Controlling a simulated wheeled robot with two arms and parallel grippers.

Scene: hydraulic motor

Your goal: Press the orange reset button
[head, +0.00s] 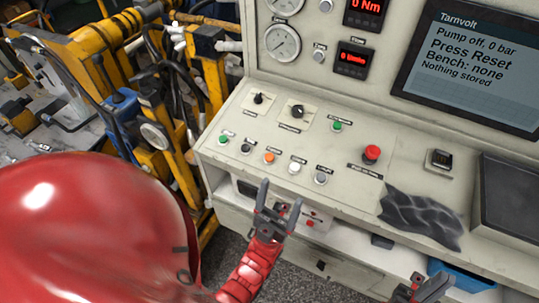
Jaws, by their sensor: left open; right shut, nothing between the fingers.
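The orange button (269,157) sits in the front row of the cream control panel (225,165), between a black button (246,147) and a white button (295,167). Its face is in clear view. My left gripper (281,193) is open and empty, its fingers pointing up at the panel's front edge, just below the orange and white buttons in the picture. I cannot tell its depth from the panel. My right gripper (437,284) is shut and empty at the bottom right, away from the buttons. The screen (470,65) reads "Pump off, 0 bar", "Press Reset", "Bench: none", "Nothing stored".
A green button (223,140) and a grey button (321,178) end the row. A red mushroom button (371,153), two dark knobs and another green button (337,126) sit behind. A dark crumpled cloth (420,215) lies right. Yellow machinery (110,45) stands left.

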